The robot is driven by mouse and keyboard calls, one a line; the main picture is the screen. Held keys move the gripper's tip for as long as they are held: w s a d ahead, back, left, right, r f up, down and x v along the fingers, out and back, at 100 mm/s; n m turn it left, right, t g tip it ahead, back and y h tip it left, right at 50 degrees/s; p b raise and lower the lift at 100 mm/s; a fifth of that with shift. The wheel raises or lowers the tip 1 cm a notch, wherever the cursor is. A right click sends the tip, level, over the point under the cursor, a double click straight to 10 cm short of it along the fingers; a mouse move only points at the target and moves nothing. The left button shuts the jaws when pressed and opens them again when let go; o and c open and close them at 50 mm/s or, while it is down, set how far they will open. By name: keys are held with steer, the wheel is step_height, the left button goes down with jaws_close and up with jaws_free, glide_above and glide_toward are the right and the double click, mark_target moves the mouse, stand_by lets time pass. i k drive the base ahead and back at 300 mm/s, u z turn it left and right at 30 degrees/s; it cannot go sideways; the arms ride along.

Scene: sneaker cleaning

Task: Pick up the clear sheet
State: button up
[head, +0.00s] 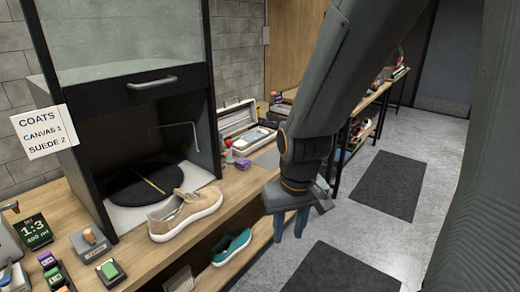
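I cannot pick out the clear sheet with certainty. A flat grey, sheet-like piece (268,158) lies on the bench just right of the open case, partly hidden behind my arm. I cannot tell whether it is see-through. My gripper (290,230) points down in front of the bench's front edge, right of the shoes. Its two blue-grey fingers look apart, with nothing visible between them.
A tan sneaker (184,214) stands on the bench before the cabinet (102,82) with its dark turntable (128,184). A teal shoe (231,247) is on the lower shelf. An open case (238,118) sits further back. Grey floor with dark mats (345,272) is clear at right.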

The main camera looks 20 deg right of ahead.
mark_target(251, 138)
steer(key=z, duration=0.85)
steer(key=i, duration=1.5)
steer(key=u, duration=1.05)
steer(key=i, duration=0.6)
steer(key=u, duration=0.75)
